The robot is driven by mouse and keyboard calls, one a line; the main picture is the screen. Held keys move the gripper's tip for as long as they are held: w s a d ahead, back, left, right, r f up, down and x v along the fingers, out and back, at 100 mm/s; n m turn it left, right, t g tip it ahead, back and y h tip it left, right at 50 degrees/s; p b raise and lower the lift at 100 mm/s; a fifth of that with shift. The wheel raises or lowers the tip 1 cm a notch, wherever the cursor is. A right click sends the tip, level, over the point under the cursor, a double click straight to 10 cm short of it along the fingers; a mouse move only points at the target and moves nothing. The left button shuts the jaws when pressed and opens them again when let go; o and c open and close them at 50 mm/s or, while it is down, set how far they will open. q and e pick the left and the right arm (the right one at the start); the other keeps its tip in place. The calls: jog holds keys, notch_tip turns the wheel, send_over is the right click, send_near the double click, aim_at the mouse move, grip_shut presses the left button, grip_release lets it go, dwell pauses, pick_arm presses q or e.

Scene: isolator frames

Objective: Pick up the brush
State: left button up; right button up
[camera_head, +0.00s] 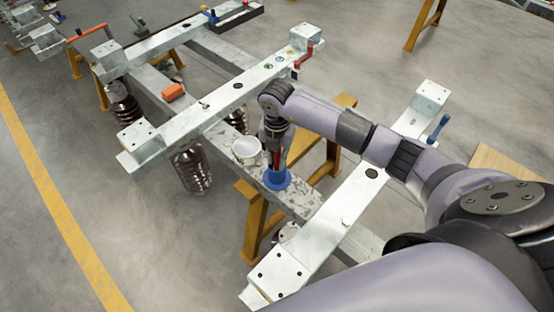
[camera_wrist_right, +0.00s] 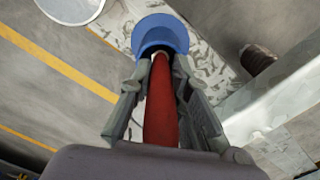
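The brush shows as a red handle (camera_wrist_right: 161,105) in the right wrist view. Its lower end goes into a blue cup (camera_wrist_right: 161,33), so the bristles are hidden. The blue cup (camera_head: 277,179) stands on a grey beam in the head view. My right gripper (camera_head: 277,158) points down just above the cup. In the right wrist view my right gripper (camera_wrist_right: 162,68) has one finger on each side of the handle. Its fingertips appear to close against the handle, just above the cup rim. My left gripper is in neither view.
A white bucket (camera_head: 246,150) stands on the beam close to the left of the cup. Metal crossbeams (camera_head: 220,103) lie around, with an orange block (camera_head: 173,91) and ribbed brown insulators (camera_head: 192,171) nearby. Yellow trestles (camera_head: 257,222) hold the frame. The floor at left is clear.

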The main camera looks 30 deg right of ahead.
grip_shut()
notch_tip(320, 180, up, 14)
jog(key=shift+w+b, duration=0.1)
jog(key=shift+b, duration=0.9)
notch_tip(320, 180, up, 6)
jog(key=shift+p, duration=0.4)
dwell(0.8)
